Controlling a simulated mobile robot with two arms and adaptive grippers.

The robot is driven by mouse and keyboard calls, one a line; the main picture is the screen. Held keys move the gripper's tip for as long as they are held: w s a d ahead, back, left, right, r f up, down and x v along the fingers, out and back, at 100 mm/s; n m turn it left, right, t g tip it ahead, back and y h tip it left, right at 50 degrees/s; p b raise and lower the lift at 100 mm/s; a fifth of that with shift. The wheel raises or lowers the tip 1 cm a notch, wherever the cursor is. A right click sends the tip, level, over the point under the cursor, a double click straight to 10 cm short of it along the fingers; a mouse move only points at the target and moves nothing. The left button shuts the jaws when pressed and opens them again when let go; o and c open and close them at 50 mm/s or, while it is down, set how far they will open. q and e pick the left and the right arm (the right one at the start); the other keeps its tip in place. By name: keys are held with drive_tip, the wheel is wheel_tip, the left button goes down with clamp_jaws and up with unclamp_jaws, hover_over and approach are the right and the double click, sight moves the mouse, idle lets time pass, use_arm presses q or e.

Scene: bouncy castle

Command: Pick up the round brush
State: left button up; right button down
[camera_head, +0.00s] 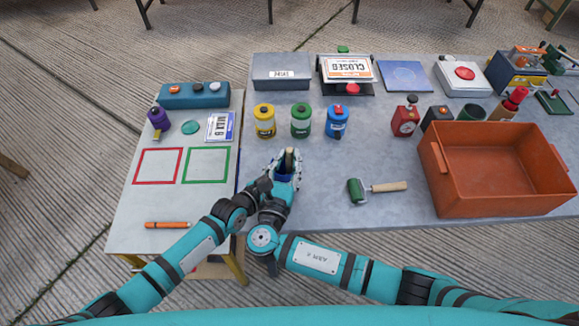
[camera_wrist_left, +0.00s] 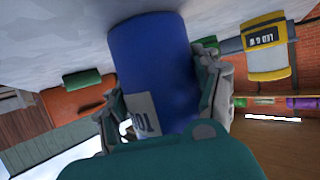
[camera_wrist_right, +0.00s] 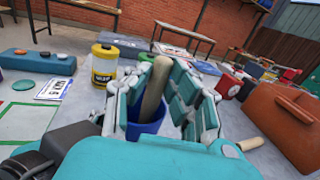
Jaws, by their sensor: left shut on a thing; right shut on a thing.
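A light wooden handle (camera_head: 289,160), apparently the round brush, stands up out of a blue cup (camera_head: 284,177) at the front left of the grey table. Its lower end is hidden in the cup. My left gripper (camera_wrist_left: 160,80) is shut around the sides of the blue cup (camera_wrist_left: 150,50), which has a white label. My right gripper (camera_wrist_right: 158,85) is shut on the wooden handle (camera_wrist_right: 155,88) just above the cup rim. In the head view both grippers overlap at the cup, so their fingers are hard to separate.
A green roller (camera_head: 375,190) lies right of the cup, with an orange bin (camera_head: 500,201) beyond it. Yellow (camera_head: 264,121), green (camera_head: 301,121) and blue (camera_head: 337,122) bottles stand behind. The side table (camera_head: 150,210) at left holds red and green outlined squares.

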drive_tip(key=shift+r, duration=0.15)
wheel_tip(320, 180, up, 18)
idle(0.3)
use_arm(q)
drive_tip(key=o, duration=1.6)
drive_tip(key=shift+c, duration=0.2)
drive_tip(key=v, duration=1.1)
drive_tip(key=shift+s+a+r, duration=0.2)
drive_tip(key=shift+s+a, duration=0.15)
drive_tip(key=shift+s+d, duration=0.1)
